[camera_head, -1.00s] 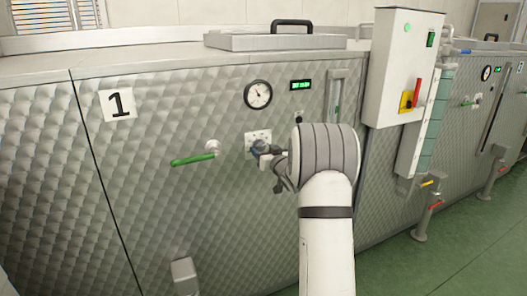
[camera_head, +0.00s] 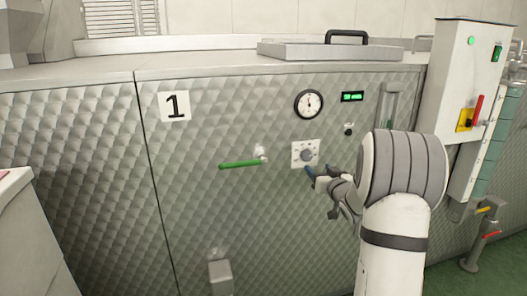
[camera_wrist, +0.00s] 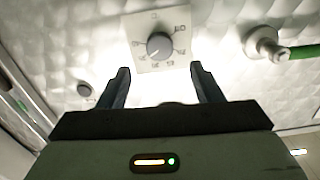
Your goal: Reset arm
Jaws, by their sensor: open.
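My gripper (camera_head: 318,174) is in front of the quilted metal panel, just below and right of a rotary knob on a white square plate (camera_head: 305,154). In the wrist view my gripper (camera_wrist: 160,82) is open, its two dark fingers apart with nothing between them. The round grey knob (camera_wrist: 159,46) shows beyond the fingertips, in the gap between them, and is not held. Numbers ring the knob on its plate, too small to read surely.
Left of the knob is a green lever handle (camera_head: 240,164). Above are a round gauge (camera_head: 308,104) and a green display (camera_head: 352,97). A white control box (camera_head: 462,85) with a red handle juts out at right.

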